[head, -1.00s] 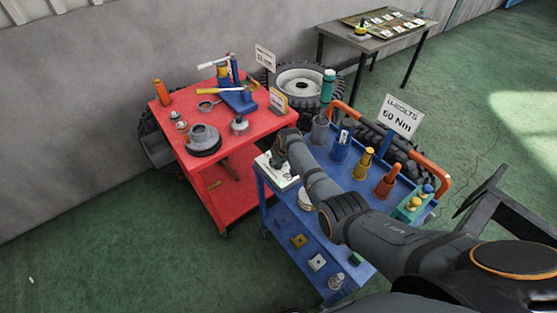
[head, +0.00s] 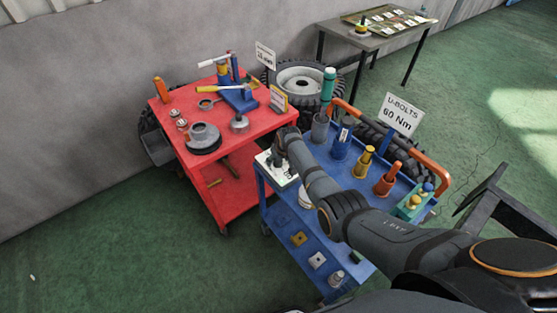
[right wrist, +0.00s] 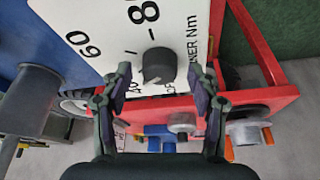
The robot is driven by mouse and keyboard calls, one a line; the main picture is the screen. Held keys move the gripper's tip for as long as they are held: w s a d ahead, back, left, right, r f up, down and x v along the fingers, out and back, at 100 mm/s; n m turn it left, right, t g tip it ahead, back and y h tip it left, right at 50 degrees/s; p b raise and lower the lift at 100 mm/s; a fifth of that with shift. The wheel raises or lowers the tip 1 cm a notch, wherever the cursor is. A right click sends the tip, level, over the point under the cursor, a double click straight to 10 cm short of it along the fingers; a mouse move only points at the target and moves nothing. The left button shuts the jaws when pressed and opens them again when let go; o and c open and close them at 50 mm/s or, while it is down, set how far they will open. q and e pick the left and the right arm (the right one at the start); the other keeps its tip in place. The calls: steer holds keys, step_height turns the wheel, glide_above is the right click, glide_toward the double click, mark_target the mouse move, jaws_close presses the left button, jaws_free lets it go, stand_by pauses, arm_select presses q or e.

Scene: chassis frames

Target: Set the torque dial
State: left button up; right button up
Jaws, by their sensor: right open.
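The torque dial is a dark round knob (right wrist: 158,67) on a white panel (right wrist: 100,25) with black numbers, among them "60" and one beginning with "8", and the letters "Nm". In the head view the white panel (head: 285,183) lies on the near left corner of the blue cart. My right gripper (right wrist: 159,76) is open, its fingers on either side of the knob with gaps between. In the head view my right gripper (head: 277,157) is over the panel and hides the knob. A sign (head: 403,114) reads "U-BOLTS 60 Nm". My left gripper is not in view.
The blue cart (head: 345,180) holds several coloured tools in holders behind my right arm. A red cart (head: 190,165) with a hub and tools stands close on the left. A grey table (head: 375,42) with a tray is at the back right. Tyres stand behind the carts.

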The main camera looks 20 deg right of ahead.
steer(key=v, duration=1.2)
